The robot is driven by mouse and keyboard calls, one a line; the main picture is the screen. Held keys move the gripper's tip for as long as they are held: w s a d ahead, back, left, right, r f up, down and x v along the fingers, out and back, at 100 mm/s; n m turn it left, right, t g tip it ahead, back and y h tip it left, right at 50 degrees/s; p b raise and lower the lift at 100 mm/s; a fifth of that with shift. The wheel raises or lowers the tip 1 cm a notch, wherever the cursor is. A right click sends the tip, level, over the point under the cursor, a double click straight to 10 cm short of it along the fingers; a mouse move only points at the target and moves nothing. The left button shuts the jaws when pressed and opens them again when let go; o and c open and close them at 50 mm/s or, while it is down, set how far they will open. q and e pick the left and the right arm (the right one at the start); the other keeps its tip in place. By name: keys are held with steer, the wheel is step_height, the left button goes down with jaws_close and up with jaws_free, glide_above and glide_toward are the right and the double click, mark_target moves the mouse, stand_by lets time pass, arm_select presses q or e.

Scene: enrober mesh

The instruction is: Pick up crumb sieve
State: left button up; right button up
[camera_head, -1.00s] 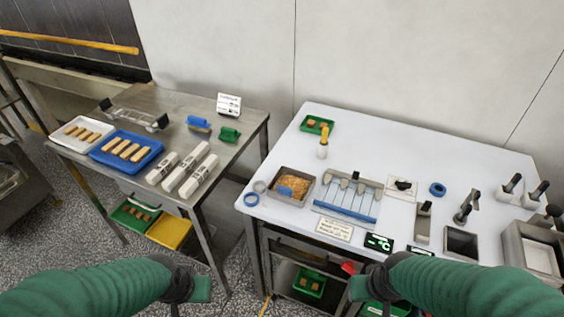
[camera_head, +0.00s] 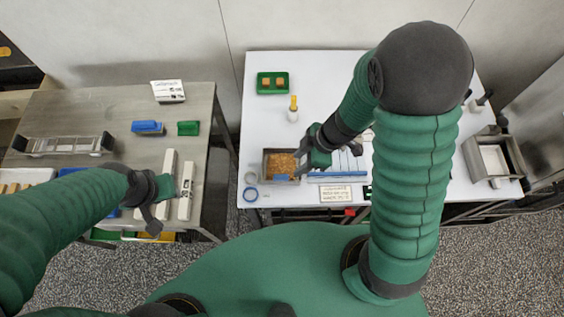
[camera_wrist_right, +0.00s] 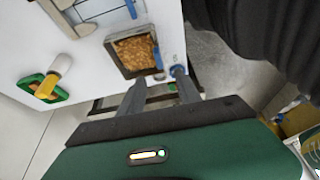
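A square metal tray (camera_head: 266,166) with orange-brown crumbs stands near the front left of the white table. A blue piece (camera_head: 281,177) sits at its front edge. A grey ring (camera_head: 250,177) and a blue ring (camera_head: 250,194) lie left of it. I cannot tell for certain which of these is the crumb sieve. My right gripper (camera_head: 300,162) is beside the tray's right side. In the right wrist view its fingers (camera_wrist_right: 160,80) are apart with nothing between them, and the crumb tray (camera_wrist_right: 112,52) lies beyond them. My left gripper (camera_head: 158,212) is over the steel table; its opening is unclear.
A green tray (camera_head: 261,87) and a yellow-topped bottle (camera_head: 293,115) stand farther back. A sign (camera_head: 335,194) and a blue-barred frame (camera_head: 325,176) are right of the crumb tray. A gap separates the tables.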

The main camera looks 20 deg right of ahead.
mark_target(282, 176)
steer(key=b+x, duration=0.1)
steer(key=x, duration=0.2)
steer(key=w+b+x, duration=0.1)
steer(key=x, duration=0.2)
steer(key=b+x, duration=0.1)
steer(key=x, duration=0.2)
steer(key=shift+w+a+r, duration=0.1)
steer(key=shift+w+a, duration=0.1)
steer(key=shift+a, duration=0.15)
steer(key=shift+f, duration=0.3)
steer(key=f+b, duration=0.1)
steer(key=f, duration=0.1)
steer(key=f+b, duration=0.1)
steer(key=shift+s+a+f+b, duration=0.25)
steer(key=shift+s+f+b, duration=0.1)
steer(key=shift+f, duration=0.05)
steer(key=shift+w+a+f, duration=0.1)
steer(key=shift+f, duration=0.1)
steer(key=shift+w+a, duration=0.2)
steer(key=shift+a, duration=0.25)
steer(key=c, duration=0.4)
steer(key=shift+s+r, duration=0.1)
jaws_close()
arm_select(q)
steer(key=s+x, duration=0.1)
steer(key=x, duration=0.6)
steer(key=shift+a+f, duration=0.15)
steer(key=shift+a, duration=0.15)
arm_select(e)
steer(key=shift+d, duration=0.2)
